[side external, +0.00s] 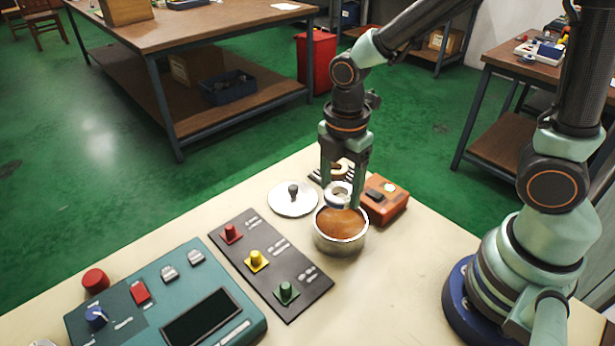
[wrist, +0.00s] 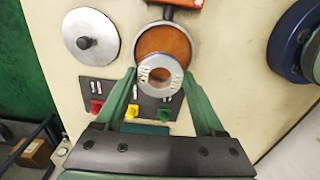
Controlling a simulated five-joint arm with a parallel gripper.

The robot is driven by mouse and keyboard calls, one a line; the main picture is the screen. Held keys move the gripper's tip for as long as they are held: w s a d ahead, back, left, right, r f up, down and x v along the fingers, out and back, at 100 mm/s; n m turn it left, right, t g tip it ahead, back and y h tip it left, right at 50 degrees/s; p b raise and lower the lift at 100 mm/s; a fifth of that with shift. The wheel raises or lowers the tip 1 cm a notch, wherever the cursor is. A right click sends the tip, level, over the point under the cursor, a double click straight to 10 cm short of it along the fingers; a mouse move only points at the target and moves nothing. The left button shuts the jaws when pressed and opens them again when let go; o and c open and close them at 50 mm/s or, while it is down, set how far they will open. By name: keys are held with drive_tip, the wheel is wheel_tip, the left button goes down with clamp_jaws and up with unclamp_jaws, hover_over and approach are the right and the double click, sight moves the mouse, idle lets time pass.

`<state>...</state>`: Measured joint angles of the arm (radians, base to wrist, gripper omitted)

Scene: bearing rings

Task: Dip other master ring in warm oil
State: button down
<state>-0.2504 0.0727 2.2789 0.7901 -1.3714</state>
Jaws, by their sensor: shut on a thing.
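My gripper (side external: 340,187) is shut on a silver metal ring (side external: 338,194), holding it above the pot of orange-brown oil (side external: 341,222). In the wrist view the ring (wrist: 160,69) sits between my green fingers (wrist: 160,80), and the round oil pot (wrist: 165,32) lies beneath and beyond it. The ring appears just above the oil; whether its lower edge touches the surface I cannot tell. In the side view my fingers partly hide the ring.
A round metal lid with a dark knob (side external: 293,198) lies left of the pot. An orange box (side external: 384,199) stands close behind it. A dark panel with red, yellow and green knobs (side external: 270,262) and a teal control box (side external: 165,300) lie in front left.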

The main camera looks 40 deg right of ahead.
sight(339, 234)
drive_tip(key=shift+s+d+f, duration=0.1)
drive_tip(key=shift+d+f, duration=0.05)
drive_tip(key=shift+f, duration=0.95)
drive_tip(key=shift+s+d+f, duration=0.1)
drive_tip(key=shift+f, duration=1)
drive_tip(key=shift+f, duration=0.4)
drive_tip(key=shift+f, duration=0.65)
drive_tip(key=shift+f, duration=0.7)
drive_tip(key=shift+f, duration=0.9)
idle(3.0)
